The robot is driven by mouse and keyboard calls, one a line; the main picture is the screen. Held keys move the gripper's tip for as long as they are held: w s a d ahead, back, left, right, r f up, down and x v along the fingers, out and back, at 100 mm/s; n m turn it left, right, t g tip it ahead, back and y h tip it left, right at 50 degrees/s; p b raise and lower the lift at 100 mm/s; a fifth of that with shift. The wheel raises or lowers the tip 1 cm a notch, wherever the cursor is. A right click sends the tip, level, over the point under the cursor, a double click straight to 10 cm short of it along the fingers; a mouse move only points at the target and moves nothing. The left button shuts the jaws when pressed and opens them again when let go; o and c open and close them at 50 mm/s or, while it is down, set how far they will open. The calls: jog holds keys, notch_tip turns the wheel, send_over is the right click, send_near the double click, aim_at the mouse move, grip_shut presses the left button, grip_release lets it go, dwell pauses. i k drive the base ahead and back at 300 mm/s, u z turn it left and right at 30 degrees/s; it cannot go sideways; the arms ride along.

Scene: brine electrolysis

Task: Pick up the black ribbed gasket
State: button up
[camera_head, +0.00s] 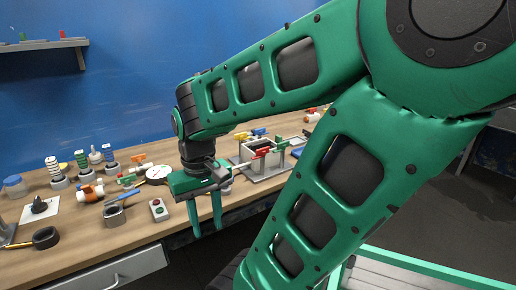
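A thick black ring (46,237) lies near the front left of the wooden bench; it may be the black ribbed gasket, but ribs are too small to make out. A small dark piece (39,205) on a white sheet lies behind it, and I cannot tell if that is the gasket. My gripper (207,230) points down near the bench's front edge, well to the right of both. Its two green fingers are apart, with nothing seen between them.
A grey ring (114,215) and a button box (158,210) stand left of my gripper. Behind are a round gauge (158,173), an orange-white valve (90,192) and several striped posts. A grey frame (262,160) with coloured valves stands right. A drawer (120,272) is below the bench top.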

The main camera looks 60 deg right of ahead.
aim_at(261, 144)
jog(key=z, duration=0.05)
jog(key=k, duration=1.9)
jog(key=z, duration=1)
jog(key=i, duration=1.95)
